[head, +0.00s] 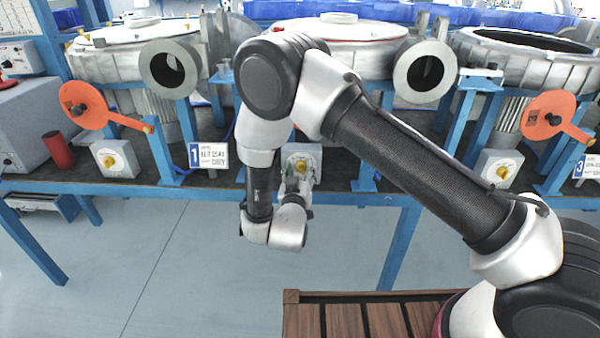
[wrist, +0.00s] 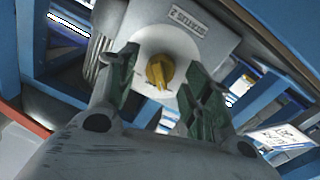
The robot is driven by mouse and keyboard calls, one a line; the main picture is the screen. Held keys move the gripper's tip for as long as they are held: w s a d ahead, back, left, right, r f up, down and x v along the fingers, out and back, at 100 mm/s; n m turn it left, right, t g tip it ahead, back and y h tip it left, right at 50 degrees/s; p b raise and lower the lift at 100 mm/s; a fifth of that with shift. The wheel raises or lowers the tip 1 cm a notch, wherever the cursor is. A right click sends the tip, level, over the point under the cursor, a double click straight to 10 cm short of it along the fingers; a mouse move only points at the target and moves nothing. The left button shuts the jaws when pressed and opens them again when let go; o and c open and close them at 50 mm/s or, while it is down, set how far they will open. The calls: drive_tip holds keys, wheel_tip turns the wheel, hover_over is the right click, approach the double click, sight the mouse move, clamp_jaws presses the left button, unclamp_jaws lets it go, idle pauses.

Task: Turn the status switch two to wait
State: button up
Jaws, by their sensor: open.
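Status switch two is a grey box with a round white dial plate and a yellow knob. In the wrist view the yellow knob (wrist: 159,72) lies between and beyond my two fingertips, and the box (wrist: 185,22) carries a label that reads as status 2. In the head view the box (head: 303,152) is at the centre, partly hidden by my gripper (head: 296,180). My gripper (wrist: 158,88) is open in front of the dial, with a finger on each side of the knob. I cannot tell whether the fingers touch the knob. The position marks on the dial are too small to read.
Similar switch boxes with yellow knobs stand at left (head: 115,158) and right (head: 498,168). Blue frame posts (head: 372,140) stand near the switch. A sign marked 1 (head: 208,155) is to its left. Orange levers (head: 90,105) are at both sides. Open floor lies below the bench.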

drive_tip(key=c, duration=1)
drive_tip(key=shift+c, duration=0.2)
drive_tip(key=shift+m, duration=0.3)
drive_tip(key=m, duration=0.4)
drive_tip(key=shift+d, duration=0.1)
drive_tip(key=shift+m+g, duration=0.3)
drive_tip(key=shift+m, duration=1.6)
drive_tip(key=o, duration=1)
